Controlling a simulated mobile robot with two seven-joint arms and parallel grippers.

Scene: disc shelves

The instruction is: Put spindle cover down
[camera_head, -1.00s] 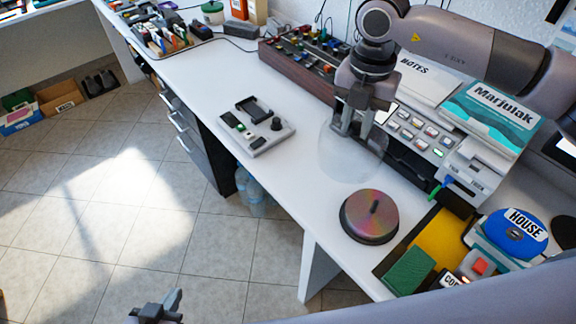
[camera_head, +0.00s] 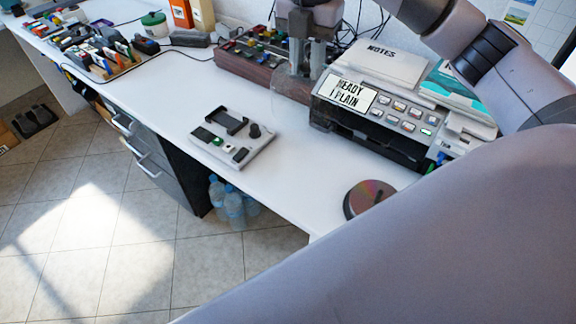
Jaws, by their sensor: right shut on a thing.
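The clear spindle cover (camera_head: 289,98) is a see-through dome, faint against the desk and the wooden box behind it. My right gripper (camera_head: 305,68) is shut on its top and holds it upright over the back of the white desk, left of the disc machine. I cannot tell whether its lower rim touches the desk. The spindle of discs (camera_head: 368,196) stands uncovered nearer the front edge, partly hidden by my grey arm. My left gripper is out of view.
The white desk (camera_head: 290,165) is clear between the grey device (camera_head: 232,140) and the disc machine (camera_head: 385,130). A wooden box of knobs (camera_head: 235,58) stands behind. My large grey link hides the lower right. Water bottles (camera_head: 232,205) stand on the floor.

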